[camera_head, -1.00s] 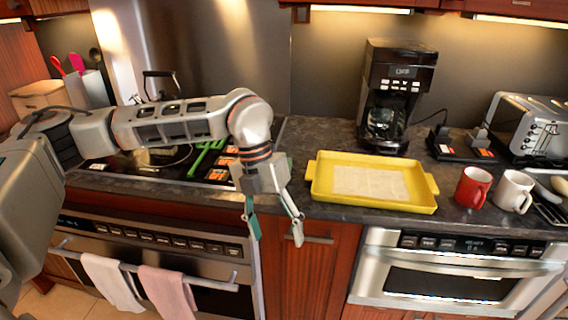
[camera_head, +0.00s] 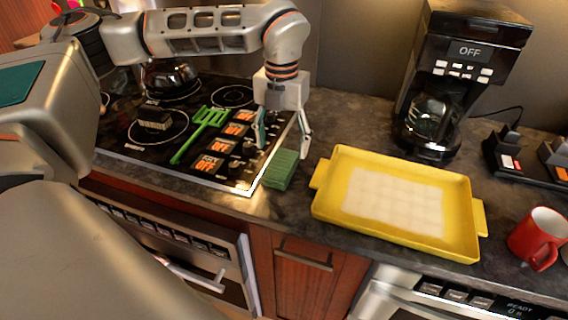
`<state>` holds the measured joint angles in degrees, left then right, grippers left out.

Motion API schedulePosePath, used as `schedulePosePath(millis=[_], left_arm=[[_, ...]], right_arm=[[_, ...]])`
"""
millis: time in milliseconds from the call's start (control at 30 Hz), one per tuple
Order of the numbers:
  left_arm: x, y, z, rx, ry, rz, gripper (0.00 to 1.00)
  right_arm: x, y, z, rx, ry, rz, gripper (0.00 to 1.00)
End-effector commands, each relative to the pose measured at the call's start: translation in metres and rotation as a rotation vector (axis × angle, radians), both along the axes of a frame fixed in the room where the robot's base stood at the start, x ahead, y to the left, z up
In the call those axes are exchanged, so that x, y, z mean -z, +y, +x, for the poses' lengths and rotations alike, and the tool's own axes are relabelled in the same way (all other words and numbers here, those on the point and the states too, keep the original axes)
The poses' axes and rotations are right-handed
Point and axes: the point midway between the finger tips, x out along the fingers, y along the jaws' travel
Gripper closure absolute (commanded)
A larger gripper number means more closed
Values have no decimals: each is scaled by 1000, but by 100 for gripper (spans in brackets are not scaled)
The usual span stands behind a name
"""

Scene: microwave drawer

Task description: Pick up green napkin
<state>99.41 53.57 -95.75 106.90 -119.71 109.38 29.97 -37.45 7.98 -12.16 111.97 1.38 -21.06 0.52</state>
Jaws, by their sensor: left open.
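A green napkin (camera_head: 281,170), folded into a small block, lies on the dark counter between the stove's right edge and the yellow tray. My left gripper (camera_head: 283,150) is open, fingers pointing down, just above and behind the napkin. Its fingertips stand to either side of the napkin's far end; I cannot tell whether they touch it. My right gripper is not in view.
A yellow tray (camera_head: 328,211) with a pale liner is right of the napkin. A coffee maker (camera_head: 462,60) stands behind it, a red mug (camera_head: 538,238) at the right. The stove (camera_head: 150,165) holds a green spatula (camera_head: 203,125). Bare counter lies in front of the napkin.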

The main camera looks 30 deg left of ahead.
Motion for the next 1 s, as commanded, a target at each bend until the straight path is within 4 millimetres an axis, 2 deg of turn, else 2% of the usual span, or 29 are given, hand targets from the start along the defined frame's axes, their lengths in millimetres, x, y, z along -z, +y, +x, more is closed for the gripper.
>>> schedulePosePath(millis=[400,700,733,867,1000], left_arm=[[51,4,4,1,1,0,35],[57,3,5,1,-1,-1,35],[57,3,5,1,-1,-1,38],[57,3,5,1,0,-1,72],[57,3,5,1,0,-1,74]], right_arm=[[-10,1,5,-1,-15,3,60],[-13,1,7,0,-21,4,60],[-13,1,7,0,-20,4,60],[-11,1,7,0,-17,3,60],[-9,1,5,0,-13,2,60]])
